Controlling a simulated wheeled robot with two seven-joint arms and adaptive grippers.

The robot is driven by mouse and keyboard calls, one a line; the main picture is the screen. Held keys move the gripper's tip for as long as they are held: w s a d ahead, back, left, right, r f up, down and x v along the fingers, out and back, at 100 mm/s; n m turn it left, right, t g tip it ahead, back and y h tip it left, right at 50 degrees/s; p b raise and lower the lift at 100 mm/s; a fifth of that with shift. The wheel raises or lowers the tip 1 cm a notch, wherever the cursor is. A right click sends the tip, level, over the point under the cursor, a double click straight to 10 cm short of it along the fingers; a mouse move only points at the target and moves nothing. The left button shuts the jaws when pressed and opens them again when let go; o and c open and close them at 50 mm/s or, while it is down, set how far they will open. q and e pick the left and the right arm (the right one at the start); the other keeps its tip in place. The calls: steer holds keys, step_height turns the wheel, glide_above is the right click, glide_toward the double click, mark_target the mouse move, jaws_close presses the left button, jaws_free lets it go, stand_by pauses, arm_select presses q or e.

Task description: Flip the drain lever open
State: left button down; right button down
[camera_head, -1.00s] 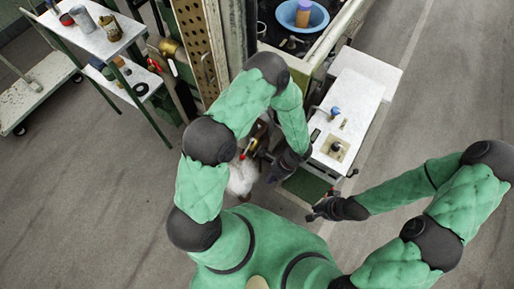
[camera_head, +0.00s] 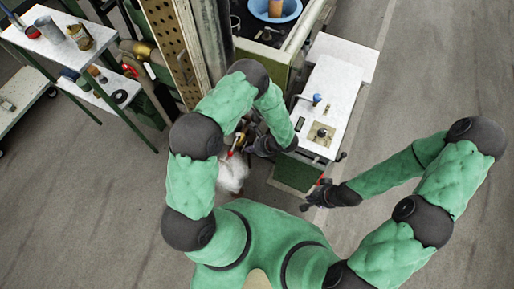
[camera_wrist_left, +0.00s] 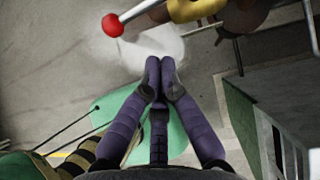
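The lever with a red ball knob (camera_wrist_left: 112,25) shows at the top of the left wrist view, its pale rod running up right beside a yellow part (camera_wrist_left: 195,8). In the head view the red knob (camera_head: 230,154) is small, low beside the machine. My left gripper (camera_head: 250,149) is right of it. In the left wrist view its dark fingers (camera_wrist_left: 162,70) meet at the tips with nothing seen between them, below and apart from the knob. My right gripper (camera_head: 308,199) is in front of the white-topped cabinet; its fingers are too small to judge.
The white-topped cabinet (camera_head: 335,90) with small fittings stands right of my left gripper. A basin with a blue bowl (camera_head: 285,8) is behind it. A shelf table (camera_head: 65,40) with cans is at the left. A whitish patch (camera_head: 232,177) lies below the knob. Open floor lies at left and right.

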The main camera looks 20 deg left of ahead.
arm_select(q)
steer(key=shift+a+f, duration=0.2)
steer(key=shift+a, duration=0.5)
steer(key=shift+a+f, duration=0.2)
steer(key=shift+a, duration=0.55)
steer(key=shift+a+f, duration=0.2)
steer(key=shift+a, duration=0.5)
arm_select(e)
steer(key=shift+f, duration=0.4)
arm_select(q)
steer(key=shift+s+a+b, duration=0.1)
steer(key=shift+b, duration=0.25)
arm_select(e)
steer(key=shift+f, duration=0.1)
arm_select(q)
steer(key=shift+s+a+m+t+b, duration=0.2)
steer(key=shift+a+m+t+b, duration=0.3)
steer(key=shift+a+m+b, duration=0.4)
arm_select(e)
steer(key=shift+d+f, duration=0.1)
steer(key=shift+f, duration=0.9)
arm_select(q)
steer(key=shift+d+f, duration=0.1)
steer(key=shift+d, duration=0.15)
